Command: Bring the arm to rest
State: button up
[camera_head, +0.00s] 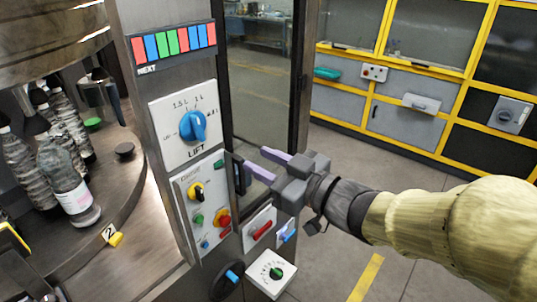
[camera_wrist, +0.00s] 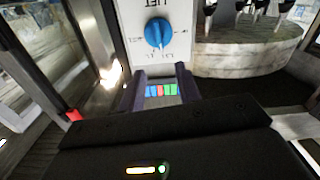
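My arm reaches in from the right in the head view, its forearm in a pale yellow cover. My gripper (camera_head: 264,163) is open and empty, its two purple-grey fingers apart. It is in front of the machine's glass door, just right of the control panel (camera_head: 201,205). Its tips appear close to a dark upright door handle (camera_head: 238,172); I cannot tell whether they touch it. In the wrist view, the open fingers (camera_wrist: 161,78) show a row of coloured buttons (camera_wrist: 162,90) between them, with the blue LIFT dial (camera_wrist: 158,32) beyond.
The machine's round table (camera_head: 135,178) carries several bottles (camera_head: 66,185) at left. Red and blue switches (camera_head: 260,230), a green-knobbed box (camera_head: 272,273) and a black handwheel (camera_head: 227,281) sit below the gripper. Yellow-framed cabinets (camera_head: 400,122) stand behind. Open floor lies between them and the machine.

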jog(key=shift+w+d, duration=0.1)
jog(key=shift+d, duration=0.05)
jog(key=w+d+f+m+h, duration=0.3)
jog(key=d+f+m+h, duration=0.1)
jog(key=d+f+h, duration=0.25)
jog(key=w+d+f+m+h, duration=0.2)
jog(key=d+f+m+h, duration=0.35)
jog(key=d+f, duration=0.2)
jog(key=s+d+f+m+g+h+b, duration=0.1)
jog(key=s+d+f+m+g+h, duration=0.1)
jog(key=s+f+g, duration=0.6)
jog(key=s+d+f+m, duration=0.1)
jog(key=s+d+f, duration=0.1)
jog(key=s+f, duration=0.1)
jog(key=shift+s+d+f+h, duration=0.2)
jog(key=shift+f+h, duration=0.1)
jog(key=shift+f, duration=0.25)
